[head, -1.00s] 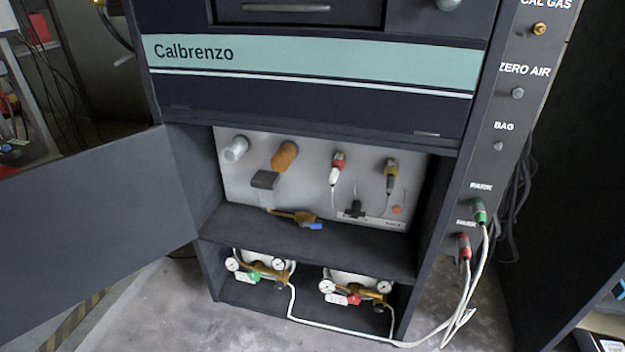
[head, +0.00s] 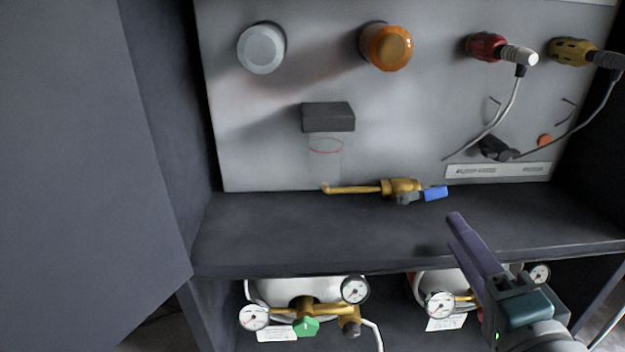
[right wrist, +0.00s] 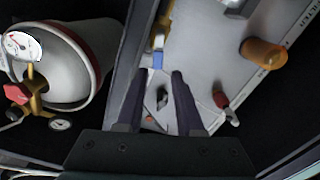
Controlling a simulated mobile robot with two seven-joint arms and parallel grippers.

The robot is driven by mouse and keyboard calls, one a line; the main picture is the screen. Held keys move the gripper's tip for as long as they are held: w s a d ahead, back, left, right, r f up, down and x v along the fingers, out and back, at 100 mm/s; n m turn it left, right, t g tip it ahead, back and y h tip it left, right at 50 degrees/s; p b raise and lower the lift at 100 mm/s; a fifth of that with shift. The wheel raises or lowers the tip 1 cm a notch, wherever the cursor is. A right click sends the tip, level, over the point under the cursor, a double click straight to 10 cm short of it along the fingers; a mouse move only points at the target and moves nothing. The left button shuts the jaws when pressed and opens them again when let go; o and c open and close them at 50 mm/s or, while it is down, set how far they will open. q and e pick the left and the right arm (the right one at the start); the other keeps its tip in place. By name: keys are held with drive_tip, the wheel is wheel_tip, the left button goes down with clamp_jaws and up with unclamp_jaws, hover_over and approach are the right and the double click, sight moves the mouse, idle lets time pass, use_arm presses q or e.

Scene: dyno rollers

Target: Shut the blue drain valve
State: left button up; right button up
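The drain valve is a brass body (head: 400,187) on a brass pipe, low on the grey back panel just above the shelf. Its blue lever handle (head: 435,193) points right, roughly in line with the pipe. In the right wrist view the blue handle (right wrist: 157,61) shows just beyond and between the fingertips. My right gripper (head: 456,222) is in front of the shelf, below and slightly right of the handle, apart from it in the head view. In the right wrist view my right gripper (right wrist: 157,80) is open, with nothing between its fingers. My left gripper is out of view.
The shelf (head: 300,240) lies below the valve. A clear bowl (head: 325,155) under a dark block hangs to its left. Cabled red (head: 487,46) and yellow (head: 572,51) connectors sit above right. Gas cylinders with gauges (head: 354,289) stand below. The open door (head: 80,170) fills the left.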

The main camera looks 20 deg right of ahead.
sight(437, 194)
drive_tip(key=w, duration=0.1)
drive_tip(key=w+d+b, duration=0.2)
drive_tip(key=shift+w+d+f, duration=0.15)
drive_tip(key=shift+d+f, duration=0.05)
drive_tip(key=shift+f, duration=0.1)
drive_tip(key=b+x, duration=0.1)
drive_tip(key=x, duration=0.2)
drive_tip(key=b+x, duration=0.1)
drive_tip(key=shift+w+a+r+b, duration=0.15)
drive_tip(key=shift+w+a+b, duration=0.05)
drive_tip(key=shift+w+b, duration=0.15)
drive_tip(key=shift+w+d+r, duration=0.1)
drive_tip(key=shift+w+d, duration=0.1)
drive_tip(key=shift+w, duration=0.2)
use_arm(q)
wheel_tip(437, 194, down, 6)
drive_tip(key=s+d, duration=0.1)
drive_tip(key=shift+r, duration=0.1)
use_arm(e)
drive_tip(key=shift+c, duration=0.7)
clamp_jaws()
